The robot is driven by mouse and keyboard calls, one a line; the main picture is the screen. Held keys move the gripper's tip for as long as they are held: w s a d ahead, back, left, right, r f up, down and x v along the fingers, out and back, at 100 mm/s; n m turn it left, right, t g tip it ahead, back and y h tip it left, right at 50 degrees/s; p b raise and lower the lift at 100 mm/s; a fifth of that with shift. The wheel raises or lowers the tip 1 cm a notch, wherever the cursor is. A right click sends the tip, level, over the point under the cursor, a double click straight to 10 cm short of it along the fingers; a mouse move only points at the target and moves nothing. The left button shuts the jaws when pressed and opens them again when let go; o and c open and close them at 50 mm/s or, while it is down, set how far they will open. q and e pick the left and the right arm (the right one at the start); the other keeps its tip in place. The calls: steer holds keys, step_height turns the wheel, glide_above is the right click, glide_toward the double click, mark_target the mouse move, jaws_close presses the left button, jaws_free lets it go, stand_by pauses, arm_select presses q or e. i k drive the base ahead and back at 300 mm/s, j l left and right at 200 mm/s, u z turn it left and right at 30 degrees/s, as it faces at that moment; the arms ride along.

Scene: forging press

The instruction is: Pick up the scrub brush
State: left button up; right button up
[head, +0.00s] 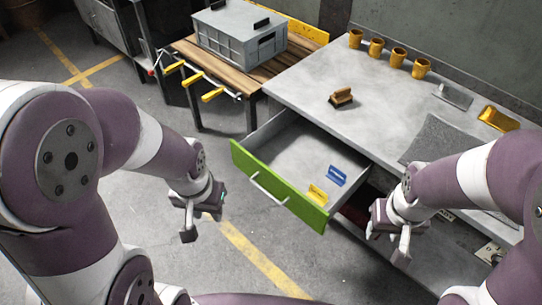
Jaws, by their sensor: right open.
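The scrub brush (342,97) is a small brown block with dark bristles. It lies on the grey tabletop (300,82), near the middle, behind the open drawer. My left gripper (188,222) hangs over the floor to the left of the green drawer front, well away from the brush. Its fingers are small in the picture and I cannot tell how far apart they are. My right gripper (388,240) is open and empty in front of the table, right of the drawer and well apart from the brush.
The open drawer (277,185) sticks out from the table and holds a blue piece (337,175) and a yellow piece (317,194). Several orange mugs (376,46) line the back edge. A grey crate (238,42) stands on a wooden bench. The tabletop around the brush is clear.

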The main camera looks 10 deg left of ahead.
mark_target(344, 96)
steer(key=z, duration=0.45)
steer(key=i+j+z, duration=0.1)
steer(key=z, duration=0.3)
steer(key=j+z, duration=0.15)
steer(key=z, duration=0.3)
steer(key=j+z, duration=0.1)
steer(key=z, duration=0.35)
steer(key=j+z, duration=0.1)
steer(key=z, duration=0.3)
steer(key=j+z, duration=0.15)
steer(key=z, duration=0.3)
steer(key=k+j+z, duration=0.15)
steer(key=j+z, duration=0.2)
steer(key=j, duration=0.2)
steer(key=k+j+z, duration=0.2)
steer(key=j+z, duration=0.15)
steer(key=j, duration=0.15)
steer(key=k+j+z, duration=0.7)
steer(key=k+j, duration=0.9)
steer(key=i+j+z, duration=0.05)
steer(key=j, duration=0.05)
